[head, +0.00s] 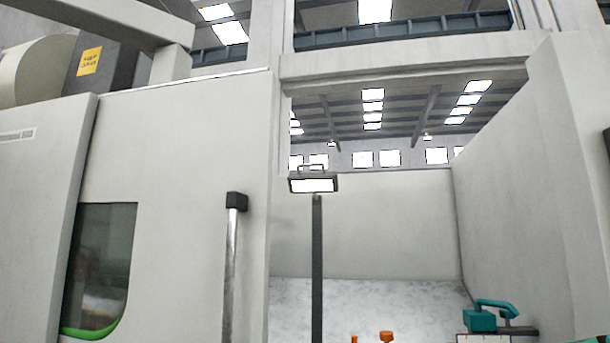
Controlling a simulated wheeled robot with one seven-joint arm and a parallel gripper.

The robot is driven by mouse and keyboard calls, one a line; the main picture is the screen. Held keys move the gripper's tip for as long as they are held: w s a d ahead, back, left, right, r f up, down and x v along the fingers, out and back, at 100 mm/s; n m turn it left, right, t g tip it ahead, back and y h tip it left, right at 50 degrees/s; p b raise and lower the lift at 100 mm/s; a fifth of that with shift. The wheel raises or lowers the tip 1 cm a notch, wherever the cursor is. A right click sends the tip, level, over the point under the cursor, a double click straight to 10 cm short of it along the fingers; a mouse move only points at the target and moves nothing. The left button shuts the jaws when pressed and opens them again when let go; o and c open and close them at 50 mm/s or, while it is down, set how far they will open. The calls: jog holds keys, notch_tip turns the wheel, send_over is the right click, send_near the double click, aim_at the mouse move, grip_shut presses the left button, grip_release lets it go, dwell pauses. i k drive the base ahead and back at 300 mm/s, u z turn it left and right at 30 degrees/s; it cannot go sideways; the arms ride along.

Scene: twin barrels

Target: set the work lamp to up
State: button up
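The work lamp (314,185) is a small rectangular head with a bright white face and a thin handle on top. It sits at the top of a dark grey upright post (317,270) near the middle of the head view. The white face shows toward me; its exact tilt is hard to tell. The foot of the post is cut off by the lower edge. My gripper is not in view.
A pale machine cabinet with a dark window (103,260) fills the left. A metal handle bar (231,265) stands left of the lamp. A pale wall (515,190) closes the right side. A teal device (482,320) and an orange knob (386,337) are low down.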

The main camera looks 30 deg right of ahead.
aim_at(323, 182)
jog(key=z, duration=0.35)
jog(key=i, duration=0.5)
jog(key=z, duration=0.45)
